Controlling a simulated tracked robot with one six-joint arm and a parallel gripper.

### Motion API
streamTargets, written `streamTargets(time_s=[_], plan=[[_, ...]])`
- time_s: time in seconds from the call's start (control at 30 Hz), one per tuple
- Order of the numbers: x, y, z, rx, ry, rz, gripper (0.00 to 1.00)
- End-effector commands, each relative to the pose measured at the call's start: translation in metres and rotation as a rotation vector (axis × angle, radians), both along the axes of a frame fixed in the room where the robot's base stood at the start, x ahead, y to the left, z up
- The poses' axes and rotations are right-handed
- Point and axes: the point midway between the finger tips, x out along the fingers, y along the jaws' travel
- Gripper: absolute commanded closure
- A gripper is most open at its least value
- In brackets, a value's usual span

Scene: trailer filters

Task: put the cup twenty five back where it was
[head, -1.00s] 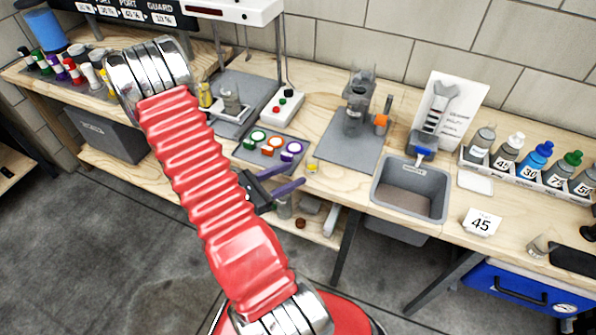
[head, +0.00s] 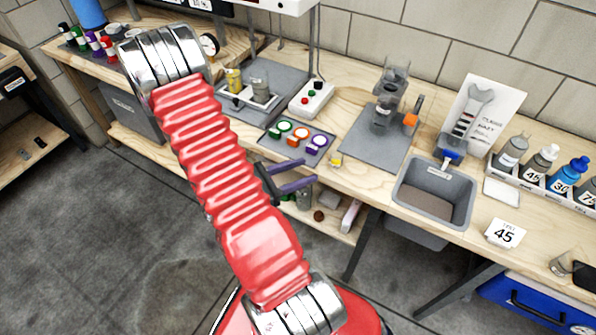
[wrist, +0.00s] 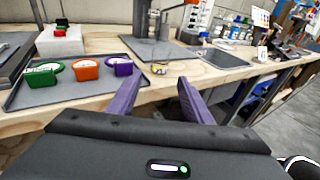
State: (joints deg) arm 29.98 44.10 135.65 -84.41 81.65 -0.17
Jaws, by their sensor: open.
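My gripper (head: 309,170) has purple fingers, open and empty, at the bench's front edge. In the wrist view the fingers (wrist: 160,82) point towards the small clear cup.
A dispenser stand (head: 382,100) on a grey mat is behind the clear cup. The grey sink basin (head: 440,192), a "45" card (head: 504,233) and a bottle rack (head: 542,178) stand to the right. A button box (head: 312,99) is behind the tray.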

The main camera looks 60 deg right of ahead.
Motion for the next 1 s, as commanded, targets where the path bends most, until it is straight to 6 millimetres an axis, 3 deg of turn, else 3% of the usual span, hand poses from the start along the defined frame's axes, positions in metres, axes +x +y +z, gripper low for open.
streamTargets(time_s=[0.47, 0.67, 1.0], plan=[[0.003, 0.005, 0.01, -0.007, -0.041, -0.022, 0.54], [0.011, 0.024, 0.035, -0.018, -0.168, -0.089, 0.54], [0.028, 0.071, 0.073, 0.005, -0.452, -0.218, 0.54]])
